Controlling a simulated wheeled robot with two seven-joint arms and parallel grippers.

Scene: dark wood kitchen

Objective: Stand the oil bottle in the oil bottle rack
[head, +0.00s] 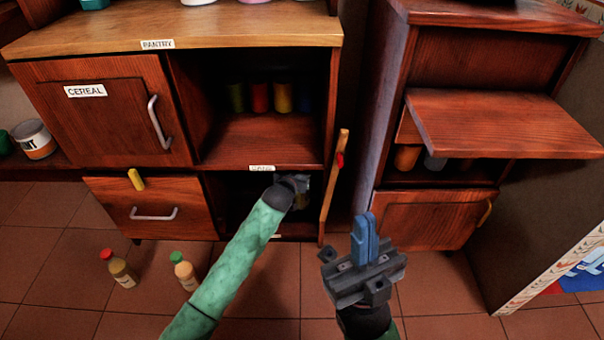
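Two small bottles stand on the tiled floor at the lower left: one with a red cap (119,269) and one with a green cap (184,271). I cannot tell whether either is the oil bottle. My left gripper (300,186) reaches into the dark lower compartment of the cabinet. Its fingers are mostly hidden, and something pale shows beside it, too unclear to name. My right gripper (364,238) is in front of the cabinets with its blue fingers together and nothing between them. I cannot make out an oil bottle rack.
The lower compartment's narrow door (334,187) stands open, edge-on, right of my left gripper. Several coloured cans (259,97) stand on the shelf above. A flap (502,124) juts out from the right cabinet. A drawer (151,208) is at left. The floor between the cabinets and me is mostly clear.

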